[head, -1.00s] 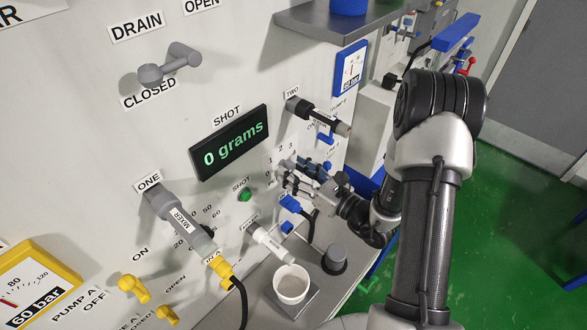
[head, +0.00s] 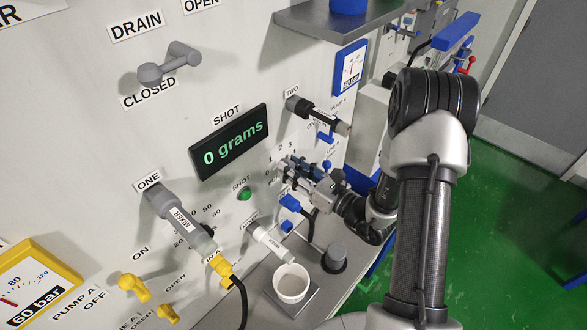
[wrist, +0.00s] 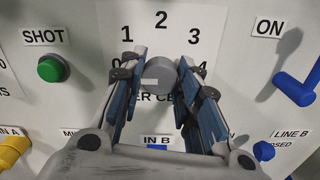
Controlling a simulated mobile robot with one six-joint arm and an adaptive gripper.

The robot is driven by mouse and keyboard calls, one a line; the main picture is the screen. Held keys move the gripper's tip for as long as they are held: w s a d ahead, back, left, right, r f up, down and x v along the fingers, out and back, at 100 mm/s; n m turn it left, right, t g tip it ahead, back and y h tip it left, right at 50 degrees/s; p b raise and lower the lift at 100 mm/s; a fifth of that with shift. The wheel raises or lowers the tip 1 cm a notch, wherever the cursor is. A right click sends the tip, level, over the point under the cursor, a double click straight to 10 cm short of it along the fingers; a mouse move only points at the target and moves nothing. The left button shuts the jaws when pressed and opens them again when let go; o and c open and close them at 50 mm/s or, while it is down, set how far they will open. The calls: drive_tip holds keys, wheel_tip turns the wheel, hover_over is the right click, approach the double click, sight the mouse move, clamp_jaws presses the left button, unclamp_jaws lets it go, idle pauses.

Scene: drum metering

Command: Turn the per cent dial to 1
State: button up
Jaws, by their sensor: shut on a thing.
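The per cent dial (wrist: 158,70) is a round grey knob on the pale panel, in the upper middle of the wrist view. Numbers 0 to 4 are printed in an arc around it, with 2 straight above it. A small light mark shows on its face, but I cannot tell which number it points to. My gripper (wrist: 160,76) has one blue-padded finger on each side of the knob and is shut on it.
A green shot button (wrist: 50,68) is left of the dial and a blue lever (wrist: 297,88) is to the right. In the head view, a blue connector (head: 290,203) and a white cup (head: 291,283) are below my gripper. The shot display (head: 229,142) reads 0 grams.

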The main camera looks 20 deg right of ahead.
drive_tip(key=shift+c, duration=0.7)
drive_tip(key=shift+r, duration=0.1)
drive_tip(key=shift+d+m+p, duration=0.1)
drive_tip(key=shift+m+p, duration=1.55)
drive_tip(key=shift+m, duration=2.65)
drive_tip(key=o, duration=1.1)
